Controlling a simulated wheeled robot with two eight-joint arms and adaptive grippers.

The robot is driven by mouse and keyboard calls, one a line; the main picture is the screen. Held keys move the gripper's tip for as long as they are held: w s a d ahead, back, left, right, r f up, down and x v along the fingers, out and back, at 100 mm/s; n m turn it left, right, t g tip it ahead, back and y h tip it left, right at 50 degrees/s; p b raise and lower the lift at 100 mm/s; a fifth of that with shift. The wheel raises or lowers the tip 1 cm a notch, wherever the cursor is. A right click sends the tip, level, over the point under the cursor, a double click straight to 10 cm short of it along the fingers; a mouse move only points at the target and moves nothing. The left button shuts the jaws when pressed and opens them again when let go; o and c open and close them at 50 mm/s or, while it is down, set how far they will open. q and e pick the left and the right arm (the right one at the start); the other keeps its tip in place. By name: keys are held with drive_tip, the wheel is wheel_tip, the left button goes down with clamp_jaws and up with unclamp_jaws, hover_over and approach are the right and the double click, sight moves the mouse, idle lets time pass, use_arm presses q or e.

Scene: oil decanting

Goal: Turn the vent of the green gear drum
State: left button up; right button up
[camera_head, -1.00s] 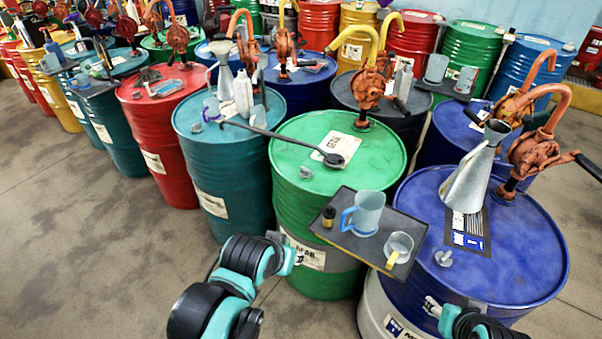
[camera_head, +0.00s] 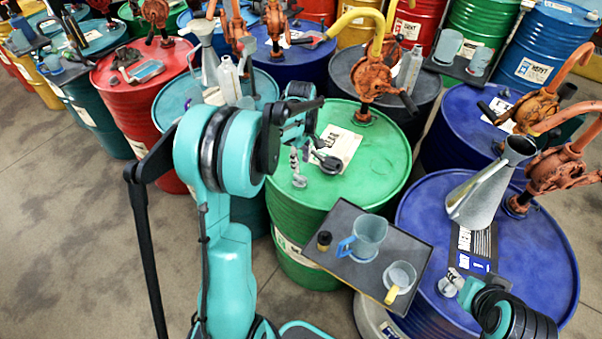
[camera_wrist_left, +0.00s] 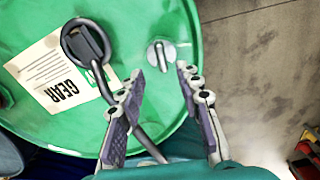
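The green gear drum (camera_head: 375,190) stands in the middle of the head view, with a white GEAR label (camera_wrist_left: 55,75) on its lid. Its vent, a small silver wing-shaped cap (camera_wrist_left: 161,55), sits near the lid's edge; it also shows in the head view (camera_head: 299,180). My left gripper (camera_wrist_left: 161,78) is open and empty above the lid. In the left wrist view the vent lies just beyond the fingertips, about midway between them, with no visible contact. My right gripper (camera_head: 468,290) is at the lower right by the blue drum; its fingers are too unclear to judge.
A black long-handled dipper (camera_wrist_left: 85,42) lies on the green lid, its handle passing beneath my left gripper. A grey tray (camera_head: 345,215) with a blue-handled jug (camera_head: 370,232) sits in front. A rusty pump (camera_head: 372,80) stands behind. A metal funnel can (camera_head: 485,190) stands on the blue drum (camera_head: 540,255).

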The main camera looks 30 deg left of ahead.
sight(301, 177)
use_arm(q)
wheel_tip(301, 177, down, 7)
drive_tip(key=shift+s+f+b, duration=0.1)
drive_tip(key=shift+f+b, duration=0.1)
drive_tip(key=shift+b, duration=0.75)
drive_tip(key=shift+c, duration=0.2)
clamp_jaws()
